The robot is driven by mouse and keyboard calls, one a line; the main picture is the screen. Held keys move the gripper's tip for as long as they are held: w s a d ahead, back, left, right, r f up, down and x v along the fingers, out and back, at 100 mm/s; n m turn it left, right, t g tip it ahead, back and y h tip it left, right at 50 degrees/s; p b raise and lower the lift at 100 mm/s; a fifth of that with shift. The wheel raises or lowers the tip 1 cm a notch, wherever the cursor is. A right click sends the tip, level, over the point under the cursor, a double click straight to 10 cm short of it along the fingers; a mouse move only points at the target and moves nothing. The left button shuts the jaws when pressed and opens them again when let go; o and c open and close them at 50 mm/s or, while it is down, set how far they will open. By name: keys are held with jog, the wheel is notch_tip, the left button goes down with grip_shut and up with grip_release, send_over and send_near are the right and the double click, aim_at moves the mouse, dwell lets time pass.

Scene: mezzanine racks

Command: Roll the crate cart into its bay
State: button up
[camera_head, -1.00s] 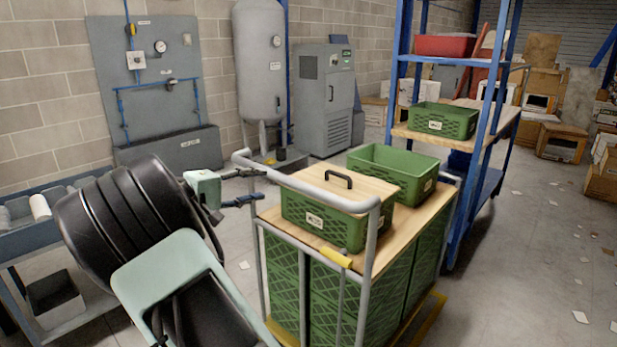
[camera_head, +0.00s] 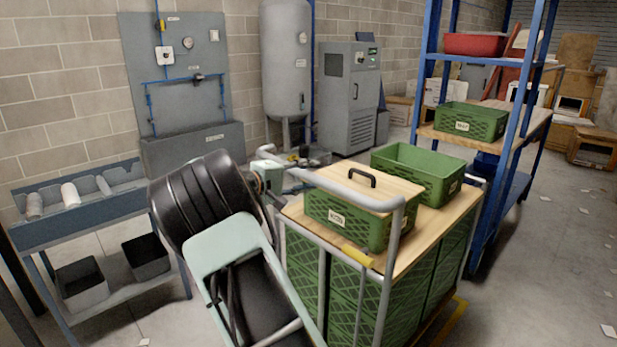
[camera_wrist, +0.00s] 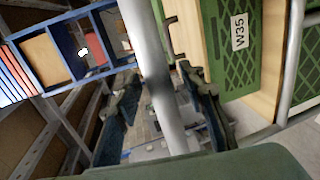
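The crate cart (camera_head: 466,228) has a wooden top, green crates stacked below and a grey tube push handle (camera_head: 392,240) with a yellow grip. A lidded green crate (camera_head: 338,222) and an open green crate (camera_head: 425,168) stand on top. My gripper (camera_head: 296,181) is at the handle's far left end, partly hidden by my arm in the head view. In the wrist view my gripper (camera_wrist: 160,98) has its fingers apart, with the grey handle tube (camera_wrist: 146,45) running between them in the picture. Contact cannot be told.
A blue rack (camera_head: 485,150) stands close to the cart's right, bearing a green crate (camera_head: 470,121) and a red bin (camera_head: 473,44). A tank (camera_head: 287,70) and grey cabinet (camera_head: 348,95) stand behind. Floor is open at right.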

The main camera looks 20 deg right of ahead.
grip_shut()
dwell(0.3)
